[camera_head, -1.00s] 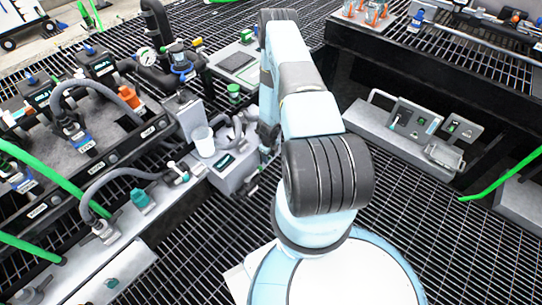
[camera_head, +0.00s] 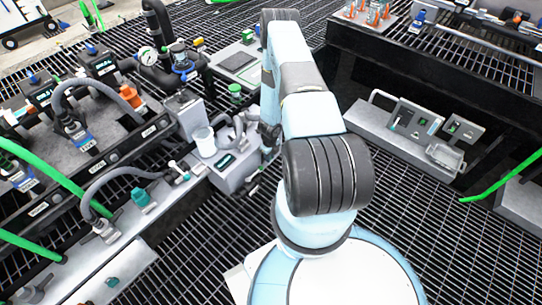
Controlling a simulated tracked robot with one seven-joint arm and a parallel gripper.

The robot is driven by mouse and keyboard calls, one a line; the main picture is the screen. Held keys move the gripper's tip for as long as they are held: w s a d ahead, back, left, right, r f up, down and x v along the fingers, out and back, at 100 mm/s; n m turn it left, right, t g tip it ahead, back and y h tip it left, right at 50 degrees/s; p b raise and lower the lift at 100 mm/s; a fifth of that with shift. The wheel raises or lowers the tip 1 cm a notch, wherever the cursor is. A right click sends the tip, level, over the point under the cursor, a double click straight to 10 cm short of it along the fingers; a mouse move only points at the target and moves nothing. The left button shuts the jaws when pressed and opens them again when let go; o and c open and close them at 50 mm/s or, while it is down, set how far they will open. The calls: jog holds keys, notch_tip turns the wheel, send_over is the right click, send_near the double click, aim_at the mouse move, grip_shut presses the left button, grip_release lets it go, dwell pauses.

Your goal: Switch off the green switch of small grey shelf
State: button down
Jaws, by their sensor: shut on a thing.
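A small grey shelf-like unit (camera_head: 368,122) stands at the right, below the dark bench. It carries upright panels with small green parts (camera_head: 421,122) and (camera_head: 453,128); which way any switch is set is too small to tell. A grey box (camera_head: 228,178) with a dark display stands left of my arm. My gripper (camera_head: 266,160) is low behind my arm, close to the right side of this grey box, and mostly hidden. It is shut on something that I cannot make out.
A white cup (camera_head: 204,141) stands on the grey box. Hoses, valves and a gauge (camera_head: 148,56) crowd the left. A green hose (camera_head: 500,180) reaches in at right. A dark bench (camera_head: 440,75) stands behind. Open grating (camera_head: 200,250) lies in front.

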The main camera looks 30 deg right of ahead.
jog(key=shift+s+d+f+t+y, duration=0.2)
jog(key=shift+d+t, duration=0.1)
jog(key=shift+t, duration=0.2)
jog(key=shift+s+d+f+t+y, duration=0.15)
jog(key=shift+d+t, duration=0.1)
jog(key=shift+t, duration=0.25)
jog(key=shift+s+f+t, duration=0.1)
jog(key=shift+f+t, duration=0.1)
jog(key=shift+t, duration=0.2)
jog(key=t, duration=0.2)
jog(key=f+t+y, duration=0.1)
jog(key=t, duration=0.1)
jog(key=f+t+y, duration=0.1)
jog(key=t, duration=0.1)
jog(key=shift+s+d+f+y, duration=0.1)
jog(key=shift+s+f+y, duration=0.15)
dwell(0.3)
jog(key=shift+f+t, duration=0.1)
jog(key=shift+t, duration=0.3)
jog(key=shift+w, duration=0.1)
jog(key=c, duration=1.3)
grip_release()
jog(key=shift+c, duration=0.2)
jog(key=o, duration=0.3)
jog(key=shift+a, duration=0.25)
